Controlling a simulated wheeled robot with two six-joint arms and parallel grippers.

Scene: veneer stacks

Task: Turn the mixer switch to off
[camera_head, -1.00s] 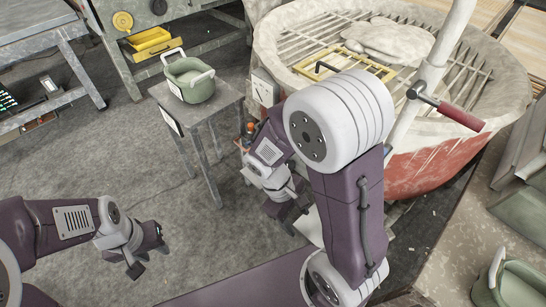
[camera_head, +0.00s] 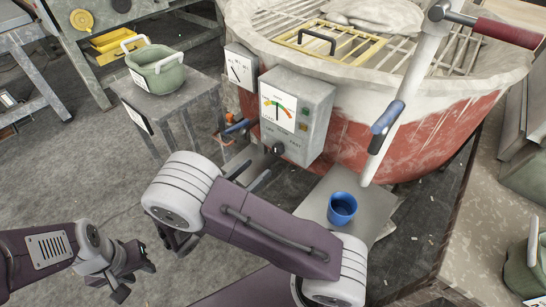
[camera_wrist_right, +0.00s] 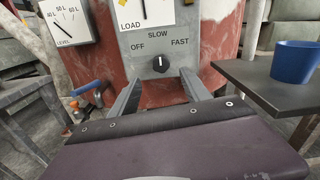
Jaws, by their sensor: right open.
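The mixer switch is a dark round knob (camera_head: 279,149) low on the front of a grey control box (camera_head: 318,110). In the right wrist view the knob (camera_wrist_right: 160,64) has its white pointer straight up, toward SLOW, with OFF at left and FAST at right. My right gripper (camera_wrist_right: 160,92) is open and empty, its two fingers spread just below and in front of the knob, apparently not touching it. In the head view the right gripper (camera_head: 250,176) is left of and below the box. My left gripper (camera_head: 136,278) hangs open and empty over the floor at lower left.
The red mixer tub (camera_head: 425,140) with its grate stands behind the box. A blue cup (camera_head: 342,208) sits on a grey stand (camera_head: 376,207) to the right. A blue-handled valve (camera_head: 238,126) and a level gauge (camera_head: 240,66) are left. A green bucket (camera_head: 157,70) stands on a table.

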